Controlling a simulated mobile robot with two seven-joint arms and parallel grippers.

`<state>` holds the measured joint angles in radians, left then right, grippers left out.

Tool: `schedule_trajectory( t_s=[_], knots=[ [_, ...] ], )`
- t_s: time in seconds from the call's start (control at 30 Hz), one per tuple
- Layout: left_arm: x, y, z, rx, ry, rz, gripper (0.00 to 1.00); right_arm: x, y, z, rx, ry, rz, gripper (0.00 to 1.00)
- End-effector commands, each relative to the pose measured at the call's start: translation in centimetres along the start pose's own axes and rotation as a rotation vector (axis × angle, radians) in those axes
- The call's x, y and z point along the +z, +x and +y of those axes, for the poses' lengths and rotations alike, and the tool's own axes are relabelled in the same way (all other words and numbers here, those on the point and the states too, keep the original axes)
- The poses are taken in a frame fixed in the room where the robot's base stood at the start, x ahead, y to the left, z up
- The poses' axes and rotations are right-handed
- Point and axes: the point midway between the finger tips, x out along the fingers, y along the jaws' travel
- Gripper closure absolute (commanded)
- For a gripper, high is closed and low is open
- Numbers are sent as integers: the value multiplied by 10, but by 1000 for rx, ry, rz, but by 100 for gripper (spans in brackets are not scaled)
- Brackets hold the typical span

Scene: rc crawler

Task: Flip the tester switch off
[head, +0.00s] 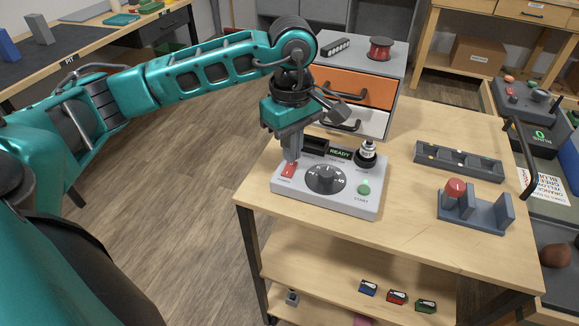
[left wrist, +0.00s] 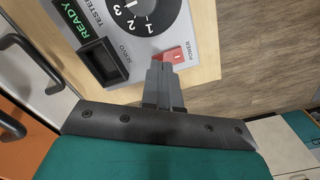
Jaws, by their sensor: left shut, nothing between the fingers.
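The tester (head: 345,204) is a light grey box on the wooden table, with a black dial, a green START button and a display reading READY in green. Its red POWER switch (head: 289,170) is at the left front corner. The switch also shows in the left wrist view (left wrist: 176,54), beside the fingertips. My left gripper (head: 291,159) is shut and empty, pointing down at the switch. In the left wrist view its fingertips (left wrist: 161,64) overlap the switch's edge; I cannot tell whether they touch it. My right gripper is out of view.
A drawer unit (head: 362,88) with orange and white fronts stands behind the tester. Bare tabletop (head: 420,235) lies in front.

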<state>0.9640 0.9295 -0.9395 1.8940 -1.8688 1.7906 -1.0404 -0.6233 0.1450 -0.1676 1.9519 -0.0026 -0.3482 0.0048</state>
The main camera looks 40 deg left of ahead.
Motion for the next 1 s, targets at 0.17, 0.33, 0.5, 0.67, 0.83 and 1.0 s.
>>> schedule_trajectory(
  t_s=[0.17,0.33,0.5,0.67,0.83,1.0],
  knots=[
    [0,4,0,0,0,0,100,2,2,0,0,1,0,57],
    [0,6,0,0,0,0,100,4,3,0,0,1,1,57],
    [0,9,0,0,0,0,100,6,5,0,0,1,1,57],
    [0,11,0,0,0,0,100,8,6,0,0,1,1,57],
    [0,14,0,-1,0,0,100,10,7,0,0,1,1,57],
    [0,17,0,-1,0,0,100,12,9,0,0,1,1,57]
  ],
)
